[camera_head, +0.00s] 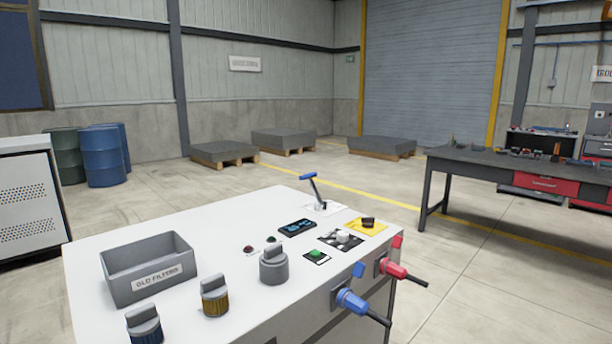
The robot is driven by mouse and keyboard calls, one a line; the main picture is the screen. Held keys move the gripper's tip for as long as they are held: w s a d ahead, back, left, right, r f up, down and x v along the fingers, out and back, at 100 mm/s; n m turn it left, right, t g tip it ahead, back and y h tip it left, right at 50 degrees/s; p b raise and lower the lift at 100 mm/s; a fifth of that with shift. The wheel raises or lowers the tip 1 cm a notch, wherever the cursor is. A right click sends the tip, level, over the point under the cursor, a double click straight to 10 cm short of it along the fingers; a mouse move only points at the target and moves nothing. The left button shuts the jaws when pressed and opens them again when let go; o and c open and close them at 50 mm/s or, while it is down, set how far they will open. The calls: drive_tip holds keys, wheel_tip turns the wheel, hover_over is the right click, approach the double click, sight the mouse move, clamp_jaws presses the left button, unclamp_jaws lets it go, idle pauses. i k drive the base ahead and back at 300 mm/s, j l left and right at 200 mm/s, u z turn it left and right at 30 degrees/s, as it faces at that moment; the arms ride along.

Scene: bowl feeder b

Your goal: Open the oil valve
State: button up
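A blue valve (352,302) sticks out from the side of the white cabinet (190,246), with a dark rod pointing down to the right and a small blue tab above it. A red valve (394,270) of like shape sticks out farther back, with its own dark rod and a red tab. No readable label shows which is the oil valve, and I cannot tell whether either is open. A blue-handled lever (314,188) stands tilted on the cabinet top. My gripper is not in view.
Floor right of the cabinet is clear.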

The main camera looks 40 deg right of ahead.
sight(308, 177)
drive_tip(key=i+l+z, duration=0.2)
drive_tip(key=l+z, duration=0.15)
drive_tip(key=l, duration=0.25)
drive_tip(key=i+l+z, duration=0.15)
drive_tip(key=l+z, duration=0.35)
drive_tip(key=i+l+z, duration=0.2)
drive_tip(key=z, duration=0.25)
drive_tip(key=i+l+z, duration=0.25)
drive_tip(key=z, duration=0.25)
drive_tip(key=i+l+z, duration=0.2)
drive_tip(key=z, duration=0.25)
drive_tip(key=i+l+z, duration=0.25)
drive_tip(key=i, duration=0.2)
drive_tip(key=i+z, duration=0.3)
drive_tip(key=i, duration=0.2)
drive_tip(key=i+u, duration=1)
drive_tip(key=i+j+u, duration=0.2)
drive_tip(key=u, duration=0.2)
drive_tip(key=i+j+u, duration=0.15)
drive_tip(key=i+u, duration=0.4)
drive_tip(key=u, duration=0.3)
drive_tip(key=i+u, duration=0.55)
drive_tip(key=u, duration=0.25)
drive_tip(key=i+l+u, duration=0.35)
drive_tip(key=i, duration=0.15)
drive_tip(key=i+l+u, duration=0.75)
drive_tip(key=l, duration=0.4)
drive_tip(key=i, duration=0.1)
